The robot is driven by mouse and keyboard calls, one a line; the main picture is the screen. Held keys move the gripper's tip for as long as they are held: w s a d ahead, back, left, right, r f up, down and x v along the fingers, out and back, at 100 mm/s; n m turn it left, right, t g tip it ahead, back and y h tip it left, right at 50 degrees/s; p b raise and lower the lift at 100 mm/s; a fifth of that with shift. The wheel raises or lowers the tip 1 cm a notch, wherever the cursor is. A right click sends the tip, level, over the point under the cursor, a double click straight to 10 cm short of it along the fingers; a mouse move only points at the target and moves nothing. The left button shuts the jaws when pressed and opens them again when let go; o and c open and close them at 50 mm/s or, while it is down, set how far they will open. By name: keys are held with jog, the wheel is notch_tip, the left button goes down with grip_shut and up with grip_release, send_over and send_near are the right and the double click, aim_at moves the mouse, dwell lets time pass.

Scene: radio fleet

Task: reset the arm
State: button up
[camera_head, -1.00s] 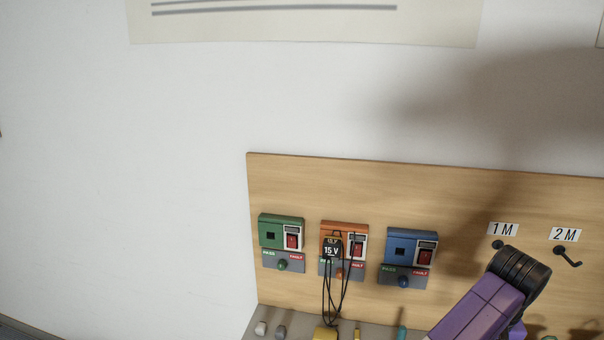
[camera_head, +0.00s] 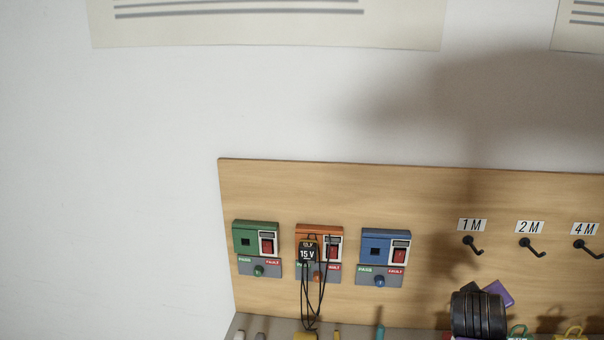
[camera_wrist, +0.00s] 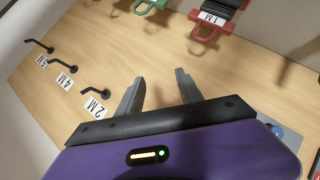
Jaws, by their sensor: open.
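My gripper (camera_wrist: 160,77) shows in the wrist view, its two dark grey fingers spread apart with nothing between them. Behind the fingers is the bare wood of the board. My arm's black joint and a bit of purple show low at the right in the head view, below the 1 M hook (camera_head: 472,245). The gripper's fingers cannot be made out there.
The wooden board (camera_head: 420,190) holds a green unit (camera_head: 257,240), an orange unit (camera_head: 330,236) and a blue unit (camera_head: 385,246). A black 15 V adapter (camera_head: 308,253) with hanging cords is at the orange one. A red-handled item (camera_wrist: 205,28) is near the gripper.

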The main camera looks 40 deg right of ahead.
jog(key=w+a+f+n+t+y, duration=0.25)
jog(key=a+n+t, duration=0.3)
jog(key=a, duration=0.55)
jog(key=w+a+f+n+t+y, duration=0.1)
jog(key=w+a+f+n+t, duration=0.4)
jog(key=a, duration=0.6)
jog(key=s+a+r+m+t+y, duration=0.1)
jog(key=s+a+y, duration=0.1)
jog(key=s+a, duration=0.3)
jog(key=s+a+r+m+t+y, duration=0.1)
jog(key=s+a, duration=0.4)
jog(key=a, duration=0.6)
jog(key=s+a+r+m+t+y, duration=0.1)
jog(key=s+a+r+m+y, duration=0.1)
jog(key=s+a+y, duration=0.3)
jog(key=s+a, duration=0.1)
jog(key=a, duration=0.2)
jog(key=shift+a+r, duration=0.35)
jog(key=shift+r, duration=0.05)
